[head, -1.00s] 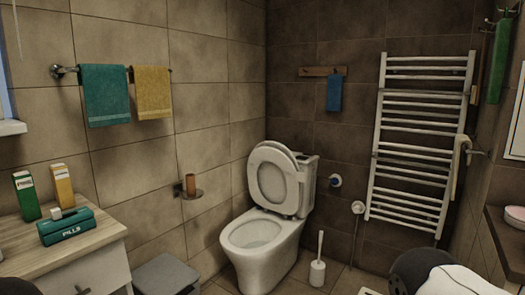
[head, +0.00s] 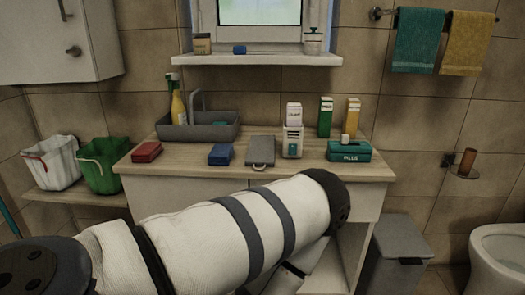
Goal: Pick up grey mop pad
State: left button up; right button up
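A flat grey pad (head: 261,151) with a small loop at its front edge lies on the wooden counter (head: 160,178), in the middle of the head view; it looks like the grey mop pad. A blue block (head: 221,154) lies to its left and a white-and-grey dispenser-like container (head: 292,138) stands to its right. My white arm crosses the foreground below the counter and hides part of the cabinet front. Neither of my grippers shows.
A red block (head: 147,152) and a grey caddy (head: 198,129) with a yellow spray bottle (head: 178,107) are on the counter's left. White and green buckets (head: 102,165) are far left. A grey bin (head: 397,250) stands lower right.

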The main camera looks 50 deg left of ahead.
aim_at(261, 152)
jog(key=j+u, duration=0.1)
jog(key=u, duration=0.7)
jog(key=i+j+u, duration=0.1)
jog(key=u, duration=0.65)
jog(key=i+j, duration=0.05)
